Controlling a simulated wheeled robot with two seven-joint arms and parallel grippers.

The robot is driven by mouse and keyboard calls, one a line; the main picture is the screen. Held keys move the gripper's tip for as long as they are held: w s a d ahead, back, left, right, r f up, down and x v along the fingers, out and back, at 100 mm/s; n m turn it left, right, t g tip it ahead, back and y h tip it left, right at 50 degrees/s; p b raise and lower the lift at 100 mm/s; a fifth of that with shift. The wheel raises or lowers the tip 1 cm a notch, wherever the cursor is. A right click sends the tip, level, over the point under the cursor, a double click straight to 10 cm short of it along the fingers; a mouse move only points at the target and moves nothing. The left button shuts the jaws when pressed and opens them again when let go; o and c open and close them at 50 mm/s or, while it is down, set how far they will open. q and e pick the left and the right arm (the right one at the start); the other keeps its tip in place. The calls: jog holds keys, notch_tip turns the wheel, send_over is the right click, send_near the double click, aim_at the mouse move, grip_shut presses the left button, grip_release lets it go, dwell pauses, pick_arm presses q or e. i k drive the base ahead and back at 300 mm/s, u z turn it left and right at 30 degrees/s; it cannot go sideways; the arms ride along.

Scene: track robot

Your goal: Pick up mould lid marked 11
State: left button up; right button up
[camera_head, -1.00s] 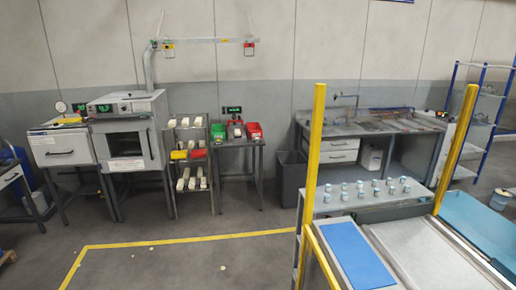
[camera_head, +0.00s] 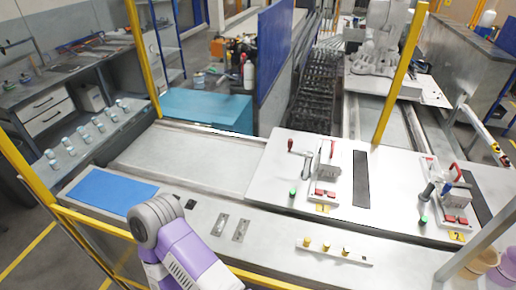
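No lid with a readable 11 shows. Several small pale jar-like pieces with bluish tops (camera_head: 84,131) stand in rows on the grey shelf (camera_head: 118,129) at the left; any marks on them are too small to read, and I cannot tell whether they are moulds or lids. A purple and grey arm link of mine (camera_head: 182,250) rises at the bottom middle, in front of the bench. Neither gripper is in view.
A blue mat (camera_head: 110,192) lies on the bench's left end. Two clamp fixtures, left (camera_head: 325,175) and right (camera_head: 450,195), stand on the white plate. A pale bar with brass-coloured pegs (camera_head: 333,252) lies in front. Yellow posts (camera_head: 143,60) and (camera_head: 400,70) rise around the bench.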

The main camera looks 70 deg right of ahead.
aim_at(330, 159)
jog(key=k, duration=1)
jog(key=u, duration=0.75)
jog(key=i, duration=0.45)
jog(key=z, duration=3.15)
